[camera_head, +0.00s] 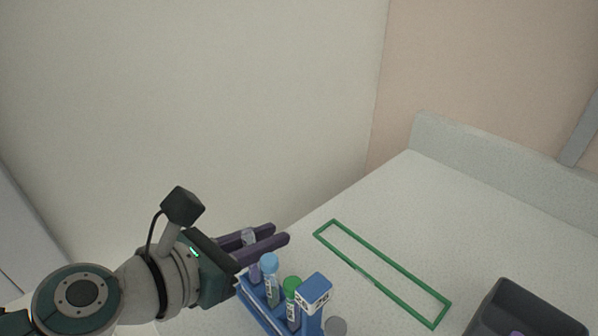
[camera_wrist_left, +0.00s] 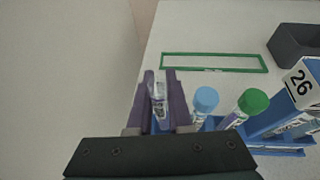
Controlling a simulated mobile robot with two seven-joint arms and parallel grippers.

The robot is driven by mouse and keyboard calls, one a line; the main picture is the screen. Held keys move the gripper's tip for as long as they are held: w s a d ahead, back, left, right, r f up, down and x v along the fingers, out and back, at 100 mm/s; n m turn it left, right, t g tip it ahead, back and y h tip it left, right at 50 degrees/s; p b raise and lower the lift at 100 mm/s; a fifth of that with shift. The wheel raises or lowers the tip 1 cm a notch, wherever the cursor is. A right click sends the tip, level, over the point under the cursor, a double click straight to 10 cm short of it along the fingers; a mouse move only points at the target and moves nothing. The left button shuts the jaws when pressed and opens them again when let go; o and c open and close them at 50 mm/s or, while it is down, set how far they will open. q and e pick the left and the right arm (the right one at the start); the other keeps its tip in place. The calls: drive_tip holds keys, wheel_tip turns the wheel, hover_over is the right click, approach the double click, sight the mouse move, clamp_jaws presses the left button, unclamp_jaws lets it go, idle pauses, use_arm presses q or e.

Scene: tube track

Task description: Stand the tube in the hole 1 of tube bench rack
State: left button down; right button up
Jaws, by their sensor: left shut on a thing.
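The tube (camera_head: 248,237) with a clear, pale top is upright between the purple fingers of my left gripper (camera_head: 280,234), which is shut on it. It also shows between the fingers in the left wrist view (camera_wrist_left: 159,92). The blue tube bench rack (camera_head: 262,317) is below, at the bottom of the head view. The held tube is over or in the rack's left end; whether its bottom is inside a hole is hidden. A light-blue-capped tube (camera_head: 269,263) and a green-capped tube (camera_head: 291,285) stand in the rack. My right gripper is not in view.
The rack's tall end block (camera_wrist_left: 302,83) bears the number 26. A green rectangular frame (camera_head: 385,273) lies flat on the pale table. A dark grey bin (camera_head: 500,300) stands at the right. The table behind the green frame is clear.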

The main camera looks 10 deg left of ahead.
use_arm(q)
drive_tip(key=shift+f, duration=0.25)
drive_tip(key=shift+f+b, duration=0.4)
drive_tip(key=shift+b, duration=0.15)
drive_tip(key=c, duration=0.8)
unclamp_jaws()
drive_tip(key=shift+o, duration=0.2)
drive_tip(key=p+v, duration=0.2)
drive_tip(key=v, duration=0.8)
